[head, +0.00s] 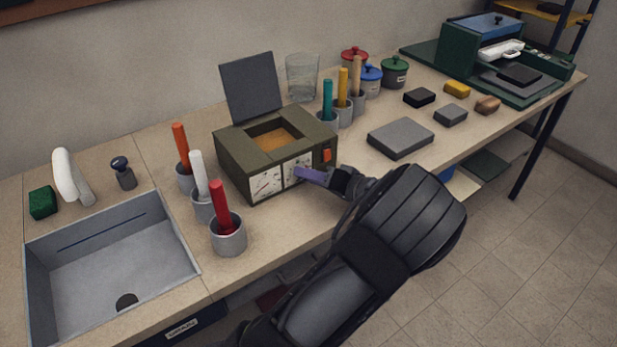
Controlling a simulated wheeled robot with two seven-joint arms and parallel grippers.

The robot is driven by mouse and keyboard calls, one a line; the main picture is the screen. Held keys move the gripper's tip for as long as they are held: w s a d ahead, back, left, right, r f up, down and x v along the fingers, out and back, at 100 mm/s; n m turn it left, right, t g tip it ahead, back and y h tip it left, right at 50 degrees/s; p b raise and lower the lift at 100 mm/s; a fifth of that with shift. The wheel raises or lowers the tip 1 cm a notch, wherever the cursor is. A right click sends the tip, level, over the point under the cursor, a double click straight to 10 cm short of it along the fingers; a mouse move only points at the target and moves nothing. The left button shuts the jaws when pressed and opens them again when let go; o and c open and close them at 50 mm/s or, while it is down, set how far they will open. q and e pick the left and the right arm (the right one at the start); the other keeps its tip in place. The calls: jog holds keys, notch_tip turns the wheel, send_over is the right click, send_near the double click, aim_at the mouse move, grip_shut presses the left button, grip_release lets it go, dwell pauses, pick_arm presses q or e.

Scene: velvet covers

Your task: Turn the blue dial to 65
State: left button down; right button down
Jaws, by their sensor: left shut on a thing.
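An olive-green box (240,153) with a raised grey lid stands in the middle of the bench. Its front has two white scale faces, the left scale face (266,186) and the right scale face (290,167). My left gripper (303,173) reaches in from the lower right and is shut at the right face. A purple-blue piece shows at its tip; I cannot tell how much of it is finger and how much is the blue dial. The dial's marker and its reading are too small and covered to tell. My right gripper is out of view.
An orange switch (327,155) sits right beside the gripper on the box front. Cups with a red stick (221,207), a white stick (199,174) and others stand close to the box. A grey block (400,138) lies to the right, a sink (108,258) to the left.

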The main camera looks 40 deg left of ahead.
pick_arm(q)
jog(key=shift+w+f+m+g+y+b, duration=0.15)
jog(key=shift+m+g+y+b, duration=0.3)
jog(key=shift+m, duration=0.85)
jog(key=c, duration=1.1)
grip_release()
jog(key=shift+d, duration=0.15)
jog(key=d, duration=0.5)
jog(key=d+r+b, duration=0.1)
jog(key=d, duration=0.1)
jog(key=shift+w+d, duration=0.2)
jog(key=shift+d, duration=0.05)
